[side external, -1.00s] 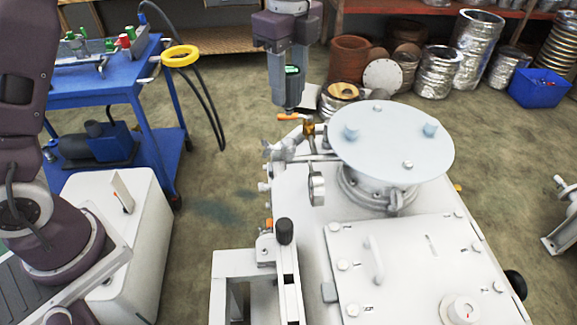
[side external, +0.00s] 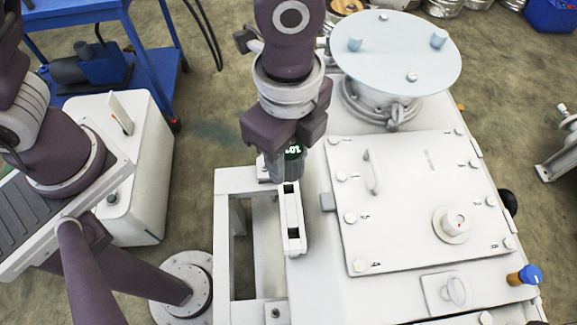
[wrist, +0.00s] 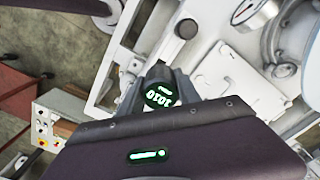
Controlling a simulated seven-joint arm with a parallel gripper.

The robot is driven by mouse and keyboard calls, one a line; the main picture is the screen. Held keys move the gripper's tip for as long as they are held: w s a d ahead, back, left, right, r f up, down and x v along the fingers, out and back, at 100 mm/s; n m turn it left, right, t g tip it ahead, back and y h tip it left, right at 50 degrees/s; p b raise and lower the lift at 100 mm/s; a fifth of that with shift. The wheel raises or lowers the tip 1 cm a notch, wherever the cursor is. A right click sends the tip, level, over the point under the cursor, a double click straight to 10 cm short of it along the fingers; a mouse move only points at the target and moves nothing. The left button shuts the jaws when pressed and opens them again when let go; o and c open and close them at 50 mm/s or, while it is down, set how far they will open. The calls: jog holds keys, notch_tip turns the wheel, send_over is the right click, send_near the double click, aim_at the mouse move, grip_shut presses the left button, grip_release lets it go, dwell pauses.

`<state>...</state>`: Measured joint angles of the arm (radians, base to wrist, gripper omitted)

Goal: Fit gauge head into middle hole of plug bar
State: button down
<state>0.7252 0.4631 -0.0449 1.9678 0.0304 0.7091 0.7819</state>
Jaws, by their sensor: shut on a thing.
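My gripper (side external: 283,158) is shut on the gauge head (side external: 293,151), a dark grey cylinder with a lit green display. The gauge head also shows in the wrist view (wrist: 160,95), between the fingers. The plug bar (side external: 303,235) is a narrow white bar with dark openings on its top face, lying beside the white machine. In the side view, the gripper and gauge head overlap the bar's far end. The gauge head's lower end is hidden, so I cannot tell whether it touches the bar or which hole it is over.
A round pale flange plate (side external: 395,50) stands on the machine behind and right of my gripper. A flat panel (side external: 410,215) with a handle and knobs is to the right. A white open frame (side external: 222,240) is left of the bar. A blue cart (side external: 150,40) is further back.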

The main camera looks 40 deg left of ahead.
aim_at(289, 171)
jog(key=shift+f, duration=1.55)
jog(key=shift+f, duration=0.4)
jog(key=shift+f, duration=0.2)
jog(key=c, duration=0.9)
grip_release()
jog(key=shift+o, duration=0.2)
notch_tip(289, 171, up, 13)
jog(key=shift+f, duration=0.1)
jog(key=shift+a+r, duration=0.1)
jog(key=shift+r, duration=0.2)
